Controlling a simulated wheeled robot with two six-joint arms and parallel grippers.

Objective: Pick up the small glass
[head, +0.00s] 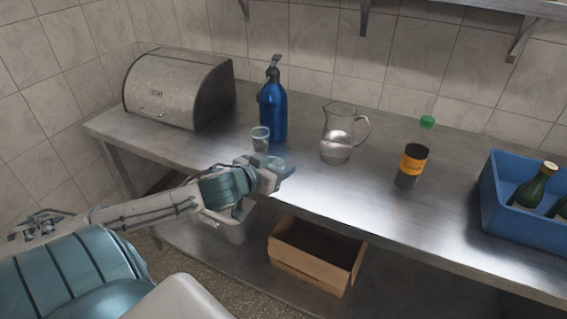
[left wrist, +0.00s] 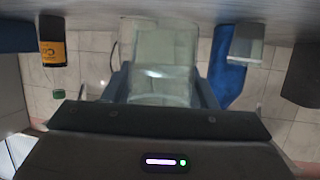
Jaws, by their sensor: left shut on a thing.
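My left gripper (head: 279,170) is low over the front part of the steel counter. In the left wrist view, which is upside down, its two bluish fingers (left wrist: 163,92) stand on either side of a clear small glass (left wrist: 165,55) and are shut on it. In the head view the gripper hides most of this glass. Another clear glass (head: 261,140) stands on the counter just behind the gripper; it seems to be the pale shape (left wrist: 246,45) in the left wrist view. My right gripper is not in view.
A blue siphon bottle (head: 273,108) stands behind the glasses, with a bread box (head: 180,88) to its left. A glass pitcher (head: 337,140) and an orange-labelled bottle (head: 413,160) stand right. A blue crate (head: 500,205) holds green bottles. A cardboard box (head: 315,262) sits below.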

